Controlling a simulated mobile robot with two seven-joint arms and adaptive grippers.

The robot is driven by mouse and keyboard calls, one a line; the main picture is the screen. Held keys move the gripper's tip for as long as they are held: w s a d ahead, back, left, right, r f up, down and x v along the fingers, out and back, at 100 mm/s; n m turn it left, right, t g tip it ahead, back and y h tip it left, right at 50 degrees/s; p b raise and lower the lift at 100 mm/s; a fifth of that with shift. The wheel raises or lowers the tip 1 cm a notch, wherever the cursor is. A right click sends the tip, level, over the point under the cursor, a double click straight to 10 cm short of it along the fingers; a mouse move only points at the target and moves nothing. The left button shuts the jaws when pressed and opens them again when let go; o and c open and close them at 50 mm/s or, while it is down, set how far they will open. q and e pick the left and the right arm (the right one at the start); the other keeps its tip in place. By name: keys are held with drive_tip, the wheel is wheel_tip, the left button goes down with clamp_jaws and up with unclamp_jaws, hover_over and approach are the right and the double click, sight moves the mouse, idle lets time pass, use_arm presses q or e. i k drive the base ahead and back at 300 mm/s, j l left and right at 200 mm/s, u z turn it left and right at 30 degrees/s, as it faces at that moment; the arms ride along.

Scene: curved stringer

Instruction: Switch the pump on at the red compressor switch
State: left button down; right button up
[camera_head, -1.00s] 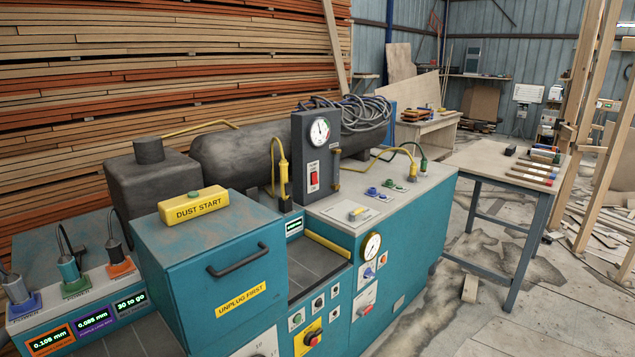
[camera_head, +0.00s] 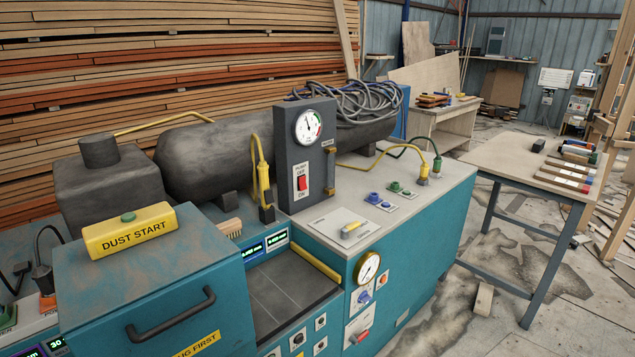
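The red compressor switch (camera_head: 301,184) is a small red rocker on a white plate marked OFF above and ON below. It sits low on the front of a dark grey upright panel (camera_head: 313,215). A round white gauge (camera_head: 308,126) is above it on the same panel. The panel stands on the light top of the teal machine, in front of the dark compressor tank (camera_head: 190,160). The rocker's exact position is too small to tell. Nothing covers the switch. Neither of my grippers shows in the head view.
A yellow plug and cable (camera_head: 262,180) stand just left of the panel. A yellow DUST START box (camera_head: 128,232) sits on the teal cabinet (camera_head: 160,285) with a dark handle. A side table (camera_head: 500,160) holds several markers at right.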

sight(303, 184)
drive_tip(key=i+l+u, duration=0.15)
drive_tip(key=i+l, duration=0.7)
drive_tip(key=i, duration=0.15)
